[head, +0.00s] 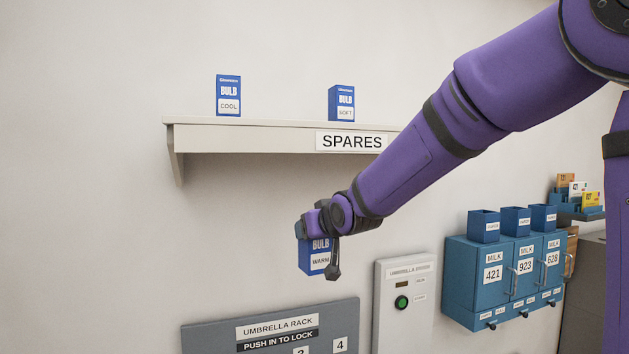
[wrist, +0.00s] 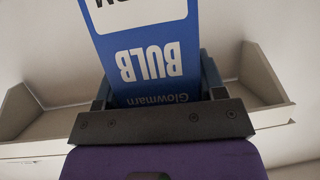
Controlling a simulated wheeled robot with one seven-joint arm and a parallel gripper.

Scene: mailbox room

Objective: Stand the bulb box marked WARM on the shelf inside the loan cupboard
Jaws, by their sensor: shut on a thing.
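The blue bulb box marked WARM (head: 314,262) is in my gripper (head: 322,250), held in the air below the SPARES shelf in the head view. My gripper is shut on it near its top. In the wrist view the box (wrist: 150,45) shows upside down between the two fingers (wrist: 160,90), with BULB and Glowmarn readable and the label cut off at the top edge. The loan cupboard is not recognisable in either view.
The SPARES shelf (head: 260,136) holds a COOL bulb box (head: 229,96) and a SOFT bulb box (head: 341,103). Below are a grey umbrella rack panel (head: 222,338) and a white panel with a green button (head: 420,325). Blue milk lockers (head: 477,262) hang at the right. The left wall is bare.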

